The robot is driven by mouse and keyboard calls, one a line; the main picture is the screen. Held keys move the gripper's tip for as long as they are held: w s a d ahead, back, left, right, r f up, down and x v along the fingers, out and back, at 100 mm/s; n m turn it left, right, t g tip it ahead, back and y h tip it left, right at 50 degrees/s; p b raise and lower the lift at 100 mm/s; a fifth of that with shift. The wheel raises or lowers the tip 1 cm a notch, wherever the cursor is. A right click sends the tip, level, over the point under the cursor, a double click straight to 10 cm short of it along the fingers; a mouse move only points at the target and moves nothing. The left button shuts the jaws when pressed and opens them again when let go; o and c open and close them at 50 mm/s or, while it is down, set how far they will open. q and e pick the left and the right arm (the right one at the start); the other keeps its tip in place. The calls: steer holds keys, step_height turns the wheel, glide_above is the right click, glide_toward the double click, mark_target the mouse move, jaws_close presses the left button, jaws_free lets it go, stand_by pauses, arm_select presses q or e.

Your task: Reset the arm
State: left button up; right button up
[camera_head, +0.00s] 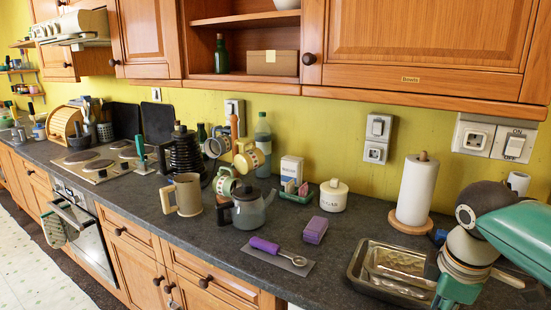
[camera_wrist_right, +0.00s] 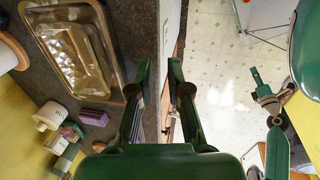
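My right arm (camera_head: 515,235) comes in from the right in the head view, over the counter near the metal trays; its fingers are not seen there. In the right wrist view my right gripper (camera_wrist_right: 159,75) is open, with a clear gap between its two fingers. Nothing is held between them, and they are over the counter's front edge. Part of what looks like my left arm and gripper (camera_wrist_right: 258,82) shows at the right of the wrist view, above the floor. Its finger opening is unclear. It does not show in the head view.
Nested metal trays (camera_head: 360,285) lie on the counter (camera_head: 340,235), with a paper towel roll (camera_head: 416,190) behind. A purple sponge (camera_head: 315,230), a purple-handled scoop (camera_head: 272,247) and a grey kettle (camera_head: 248,208) stand left of them. Pale floor (camera_wrist_right: 225,70) is open before the counter.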

steer(key=w+a+f+m+y, duration=0.1)
steer(key=a+f, duration=0.2)
steer(key=f, duration=0.4)
steer(key=w+a+f+m+g+y, duration=0.1)
steer(key=a+f, duration=0.2)
steer(key=f, duration=0.5)
steer(key=w+a+f+m+y, duration=0.1)
steer(key=a+f, duration=0.2)
steer(key=f, duration=0.4)
steer(key=s+a+f+m+y+p, duration=0.1)
steer(key=s+a+f+m, duration=0.2)
steer(key=s+f+m, duration=0.2)
steer(key=s+a+f+m+y, duration=0.1)
steer(key=s+a+f+m, duration=0.3)
steer(key=s+f, duration=0.8)
step_height(320, 180, down, 4)
steer(key=shift+m+g+p, duration=0.3)
steer(key=shift+m+p, duration=0.05)
steer(key=shift+m, duration=0.65)
